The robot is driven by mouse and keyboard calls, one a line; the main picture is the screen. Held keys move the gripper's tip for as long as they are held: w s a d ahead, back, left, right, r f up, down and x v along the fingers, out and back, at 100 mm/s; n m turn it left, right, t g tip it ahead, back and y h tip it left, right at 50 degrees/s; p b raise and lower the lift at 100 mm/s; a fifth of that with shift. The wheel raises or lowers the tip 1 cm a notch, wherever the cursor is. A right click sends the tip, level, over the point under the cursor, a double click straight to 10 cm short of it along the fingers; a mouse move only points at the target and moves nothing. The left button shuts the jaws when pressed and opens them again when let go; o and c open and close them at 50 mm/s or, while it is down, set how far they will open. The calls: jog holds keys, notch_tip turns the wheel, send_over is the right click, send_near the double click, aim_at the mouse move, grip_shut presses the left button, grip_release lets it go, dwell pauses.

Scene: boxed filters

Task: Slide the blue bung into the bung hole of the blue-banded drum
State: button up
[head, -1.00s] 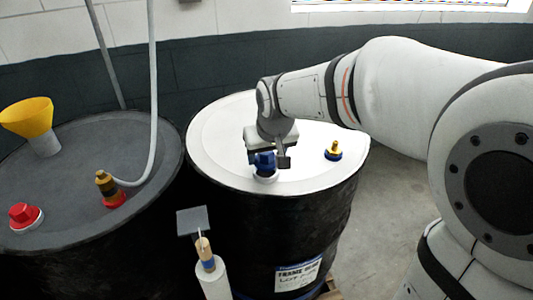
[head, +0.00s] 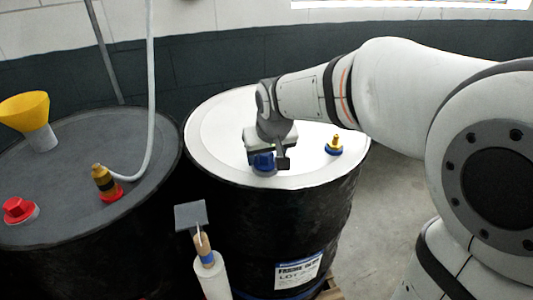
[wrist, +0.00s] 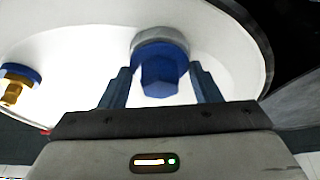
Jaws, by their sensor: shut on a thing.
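The blue bung (head: 262,162) is held between the fingers of my gripper (head: 270,162), over the front part of the white lid of the black drum (head: 220,155). In the wrist view my gripper (wrist: 161,72) has one finger on each side of the bung's hexagonal blue head (wrist: 161,78). A pale collar (wrist: 160,40) shows around the bung's far edge. The bung sits at this collar and looks upright. The hole itself is hidden, so I cannot tell how deep the bung is.
A brass fitting with a blue base (head: 334,145) stands on the same lid, to the right. A dark drum (head: 70,150) at left carries a yellow funnel (head: 30,115), a red cap (head: 19,209) and a hose fitting (head: 104,180). A brush-like tool (head: 204,250) stands in front.

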jog(key=o, duration=1)
jog(key=shift+o, duration=0.2)
jog(key=a+v, duration=0.1)
jog(key=v, duration=0.6)
jog(key=shift+d+r, duration=0.35)
jog(key=shift+d, duration=0.2)
jog(key=shift+s, duration=0.15)
jog(key=s+d+f+m+g, duration=0.1)
jog(key=s+d+f, duration=0.3)
jog(key=s+d, duration=0.3)
jog(key=s+d+f+m+h, duration=0.1)
jog(key=s+d+f+m, duration=0.1)
jog(key=s+d+f, duration=0.3)
jog(key=s+d, duration=0.2)
jog(key=s, duration=0.1)
jog(key=shift+s+f+g, duration=0.25)
jog(key=shift+g, duration=0.15)
